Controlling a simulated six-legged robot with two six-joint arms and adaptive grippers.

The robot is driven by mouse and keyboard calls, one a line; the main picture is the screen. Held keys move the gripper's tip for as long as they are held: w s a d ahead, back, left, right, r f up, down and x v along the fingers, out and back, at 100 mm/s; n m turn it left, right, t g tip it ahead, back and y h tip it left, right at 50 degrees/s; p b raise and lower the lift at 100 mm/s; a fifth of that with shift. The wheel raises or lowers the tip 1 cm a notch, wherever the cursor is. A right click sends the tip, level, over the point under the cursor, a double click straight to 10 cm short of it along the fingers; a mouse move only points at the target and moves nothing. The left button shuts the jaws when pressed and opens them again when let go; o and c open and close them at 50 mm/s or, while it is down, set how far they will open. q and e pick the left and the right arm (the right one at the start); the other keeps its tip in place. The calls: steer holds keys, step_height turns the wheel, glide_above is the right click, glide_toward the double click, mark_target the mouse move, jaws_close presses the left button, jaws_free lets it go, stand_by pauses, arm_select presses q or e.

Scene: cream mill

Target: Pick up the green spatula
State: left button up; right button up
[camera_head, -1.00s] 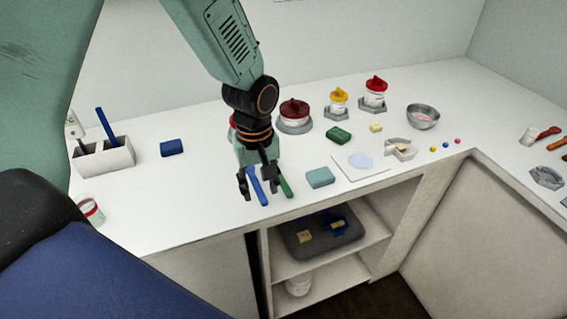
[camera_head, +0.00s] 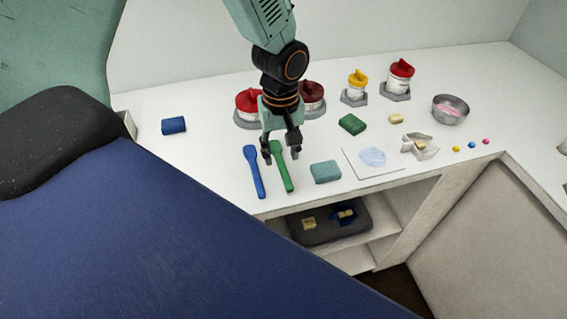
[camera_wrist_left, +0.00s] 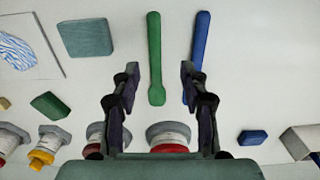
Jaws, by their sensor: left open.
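The green spatula (camera_head: 282,168) lies on the white counter, its wide end partly between my left gripper's fingers in the head view. In the left wrist view the green spatula (camera_wrist_left: 154,60) runs lengthwise, its rounded end between the fingers. My left gripper (camera_head: 281,155) is open and empty above it; its fingers also show in the left wrist view (camera_wrist_left: 158,85). A blue spatula (camera_head: 254,172) lies just left of the green one in the head view. In the left wrist view the blue spatula (camera_wrist_left: 200,50) is close to the right finger, which overlaps its end. My right gripper is out of view.
A teal block (camera_head: 326,172) lies right of the green spatula, then a white sheet (camera_head: 352,164) with a pale blue patch. Red-lidded jars (camera_head: 249,101) stand behind the gripper. A green block (camera_head: 352,124), blue block (camera_head: 174,125) and metal bowl (camera_head: 450,108) are farther off.

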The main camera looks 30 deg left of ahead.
mark_target(283, 169)
arm_select(q)
steer(key=f, duration=0.2)
steer(key=w+f, duration=0.1)
steer(key=f, duration=0.2)
steer(key=shift+w+a, duration=0.15)
steer(key=shift+s+f, duration=0.2)
steer(key=shift+f, duration=0.2)
steer(key=shift+c, duration=0.2)
steer(key=shift+w+f, duration=0.1)
steer(key=shift+w, duration=0.1)
steer(key=c, duration=0.3)
steer(key=shift+s, duration=0.2)
jaws_close()
steer(key=shift+w, duration=0.1)
